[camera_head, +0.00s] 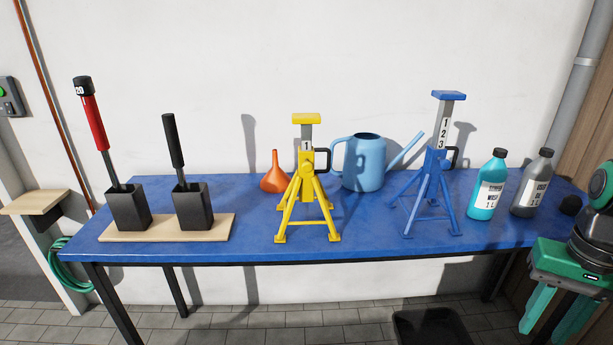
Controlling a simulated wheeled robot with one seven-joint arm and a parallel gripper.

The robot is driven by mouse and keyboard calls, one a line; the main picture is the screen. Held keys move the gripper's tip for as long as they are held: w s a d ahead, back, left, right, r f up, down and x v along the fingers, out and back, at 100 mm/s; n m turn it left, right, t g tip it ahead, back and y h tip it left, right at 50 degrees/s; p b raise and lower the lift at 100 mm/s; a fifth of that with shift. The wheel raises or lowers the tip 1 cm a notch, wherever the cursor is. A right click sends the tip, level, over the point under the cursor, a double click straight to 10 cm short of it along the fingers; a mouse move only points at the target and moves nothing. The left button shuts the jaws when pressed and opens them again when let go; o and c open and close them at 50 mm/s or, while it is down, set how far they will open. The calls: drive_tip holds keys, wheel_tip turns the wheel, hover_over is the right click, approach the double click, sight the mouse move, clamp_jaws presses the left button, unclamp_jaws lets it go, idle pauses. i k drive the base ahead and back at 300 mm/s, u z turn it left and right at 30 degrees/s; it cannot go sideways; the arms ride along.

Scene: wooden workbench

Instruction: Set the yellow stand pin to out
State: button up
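The yellow stand (307,185) stands upright on the blue bench top (365,235), left of the blue watering can. Its grey post shows one number, 1, under a yellow top plate. A black loop handle, the pin (329,160), sticks out on the right side of the yellow collar; how deep its shaft sits is hidden. My gripper (545,332) hangs at the lower right, off the bench's right end and far from the yellow stand. Its two green fingers point down, spread apart, with nothing seen between them.
A blue stand (434,190) with its own black handle shows 1, 2, 3. An orange funnel (274,176) and the watering can (364,165) stand behind. Two bottles (487,190) are at right, two black holders (128,207) at left. The bench front before the yellow stand is clear.

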sight(306, 166)
drive_tip(key=z, duration=0.4)
drive_tip(key=k, duration=1.5)
drive_tip(key=u, duration=1)
drive_tip(key=i, duration=1)
